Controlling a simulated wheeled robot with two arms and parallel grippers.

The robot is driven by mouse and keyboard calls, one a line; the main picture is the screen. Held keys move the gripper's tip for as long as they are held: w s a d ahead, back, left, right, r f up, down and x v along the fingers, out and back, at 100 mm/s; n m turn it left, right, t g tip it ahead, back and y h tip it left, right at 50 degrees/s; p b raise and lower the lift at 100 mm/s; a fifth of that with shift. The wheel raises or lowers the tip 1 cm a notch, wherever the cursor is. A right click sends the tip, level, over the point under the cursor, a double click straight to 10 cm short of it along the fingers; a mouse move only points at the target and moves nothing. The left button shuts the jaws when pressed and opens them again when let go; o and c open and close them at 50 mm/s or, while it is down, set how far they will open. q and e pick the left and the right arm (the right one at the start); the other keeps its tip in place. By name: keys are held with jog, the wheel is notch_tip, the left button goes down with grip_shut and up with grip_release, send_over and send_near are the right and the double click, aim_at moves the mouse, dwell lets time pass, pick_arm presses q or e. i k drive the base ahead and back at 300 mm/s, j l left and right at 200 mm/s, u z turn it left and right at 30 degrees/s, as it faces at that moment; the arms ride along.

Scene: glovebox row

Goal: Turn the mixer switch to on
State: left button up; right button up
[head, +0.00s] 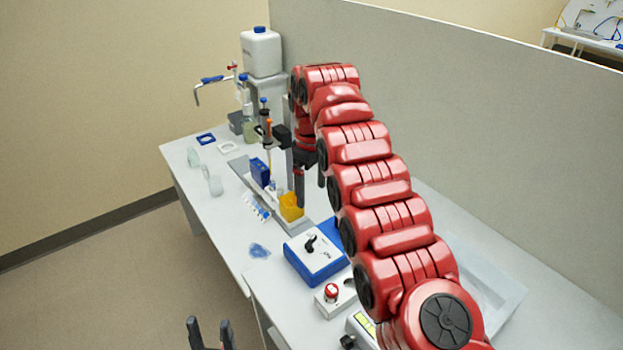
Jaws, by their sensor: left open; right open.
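A blue box with a white top (329,264) stands on the bench in the head view and carries a black lever-like knob (311,243). It looks like the mixer switch, but I cannot read any marking or tell its setting. My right gripper (310,183) points down, open, beyond the box near a yellow container, apart from the knob. Its red arm crosses the view from the lower right and hides part of the bench. My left gripper (210,334) is open and empty at the bottom edge, off the bench's front side.
A white block with a red knob (331,292) and a white device with a display (363,325) stand nearer. Beyond are the yellow container (290,207), a blue rack (260,172), a pipette stand and a white jug (262,52). A grey partition (480,130) bounds the right.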

aim_at(313, 240)
jog(key=k+j, duration=0.15)
jog(key=k, duration=0.35)
jog(key=k+j, duration=0.1)
jog(key=k, duration=0.4)
